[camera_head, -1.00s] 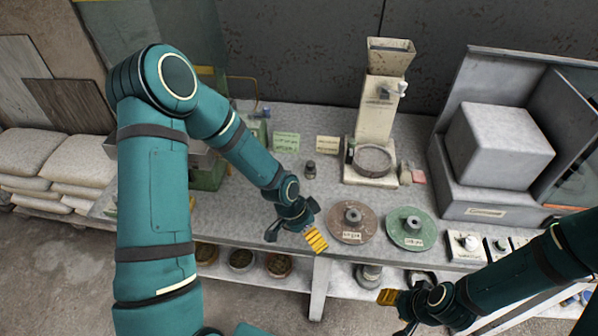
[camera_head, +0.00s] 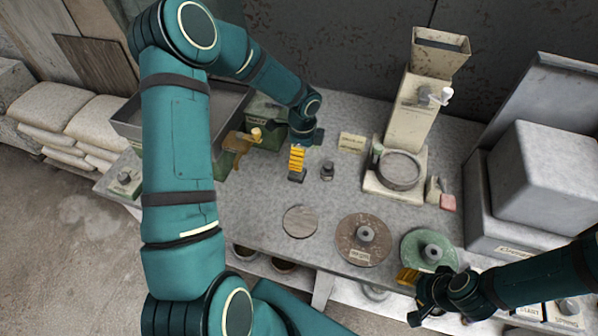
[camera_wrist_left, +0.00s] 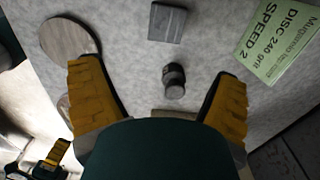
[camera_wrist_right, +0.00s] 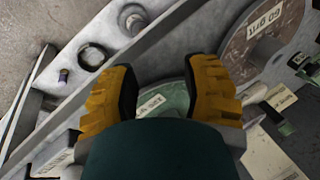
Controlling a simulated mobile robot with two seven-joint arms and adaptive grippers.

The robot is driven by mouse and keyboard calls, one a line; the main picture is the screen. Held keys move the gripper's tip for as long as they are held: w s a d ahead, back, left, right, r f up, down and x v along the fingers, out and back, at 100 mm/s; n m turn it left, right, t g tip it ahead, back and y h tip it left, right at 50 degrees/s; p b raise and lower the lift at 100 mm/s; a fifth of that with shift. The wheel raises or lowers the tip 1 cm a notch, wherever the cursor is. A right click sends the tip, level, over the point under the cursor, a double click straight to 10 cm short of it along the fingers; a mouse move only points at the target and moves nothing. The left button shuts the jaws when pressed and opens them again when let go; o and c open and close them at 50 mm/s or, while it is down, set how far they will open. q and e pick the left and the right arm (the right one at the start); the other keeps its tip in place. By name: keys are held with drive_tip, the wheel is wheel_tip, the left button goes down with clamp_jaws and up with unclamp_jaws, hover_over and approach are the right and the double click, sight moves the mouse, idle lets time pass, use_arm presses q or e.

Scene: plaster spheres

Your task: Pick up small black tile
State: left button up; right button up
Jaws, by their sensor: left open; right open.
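The small black tile (camera_wrist_left: 168,22) lies flat on the grey bench near the top of the left wrist view. It shows as a dark patch (camera_head: 297,178) just below the yellow finger in the head view. My left gripper (camera_head: 297,158) is open and empty above the bench. In its wrist view the fingers (camera_wrist_left: 158,78) are apart, with a small dark cylinder (camera_wrist_left: 173,80) between them in the picture, and the tile beyond. My right gripper (camera_head: 408,277) is open and empty by the bench's front edge, near the green disc (camera_head: 428,250).
A brown disc (camera_head: 362,240) and a plain round disc (camera_head: 300,222) lie along the bench front. The beige hopper machine (camera_head: 405,130) stands behind. A green card (camera_wrist_left: 283,38) lies right of the fingers in the left wrist view. Bare bench surrounds the tile.

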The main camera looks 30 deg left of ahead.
sight(303, 174)
use_arm(q)
wheel_tip(303, 174, down, 6)
drive_tip(key=shift+f, duration=0.1)
drive_tip(key=f, duration=0.4)
drive_tip(key=shift+w+a+f, duration=0.1)
drive_tip(key=shift+w, duration=0.25)
drive_tip(key=c, duration=1.4)
